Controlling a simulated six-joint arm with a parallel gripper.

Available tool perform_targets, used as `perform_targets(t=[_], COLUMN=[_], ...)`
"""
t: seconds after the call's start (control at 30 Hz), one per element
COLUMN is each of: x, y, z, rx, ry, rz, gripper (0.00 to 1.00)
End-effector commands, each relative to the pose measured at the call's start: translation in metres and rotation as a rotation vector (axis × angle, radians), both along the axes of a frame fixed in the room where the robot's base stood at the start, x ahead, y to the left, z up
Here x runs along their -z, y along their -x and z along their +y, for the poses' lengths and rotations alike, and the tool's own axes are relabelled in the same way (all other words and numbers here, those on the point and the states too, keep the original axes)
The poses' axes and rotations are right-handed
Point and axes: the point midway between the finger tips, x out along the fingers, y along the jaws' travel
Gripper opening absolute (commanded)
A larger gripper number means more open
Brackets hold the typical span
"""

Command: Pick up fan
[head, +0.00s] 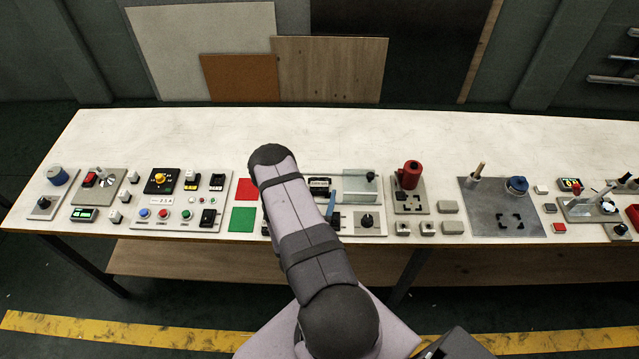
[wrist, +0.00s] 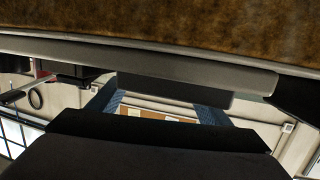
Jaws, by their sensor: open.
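I cannot single out the fan with certainty in either view. A small round metallic part (head: 107,181) on a grey plate beside a red switch, at the left of the bench in the head view, is too small to identify. My arm crosses the middle of the bench in the head view and hides part of the panel behind it. My gripper (wrist: 156,106) shows in the wrist view as a dark body with two blue fingers spread apart. No held object shows between them; a pale wall with a brown board lies beyond.
The long white bench (head: 200,128) carries several control panels along its front edge. A red cylinder (head: 410,174) stands right of my arm, with a grey metal plate (head: 490,218) further right. Green (head: 241,219) and red squares lie left of my arm. The bench's back strip is clear.

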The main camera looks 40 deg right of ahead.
Motion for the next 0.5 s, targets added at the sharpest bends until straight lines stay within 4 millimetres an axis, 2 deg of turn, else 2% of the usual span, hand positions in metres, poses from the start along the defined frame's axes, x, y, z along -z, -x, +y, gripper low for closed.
perform_targets(t=[0.2, 0.5], x=[0.003, 0.005], y=[-0.010, -0.013], z=[-0.017, -0.020], rx=[0.002, 0.000], ry=[0.000, 0.000], rz=[0.000, 0.001], gripper=[0.72, 0.72])
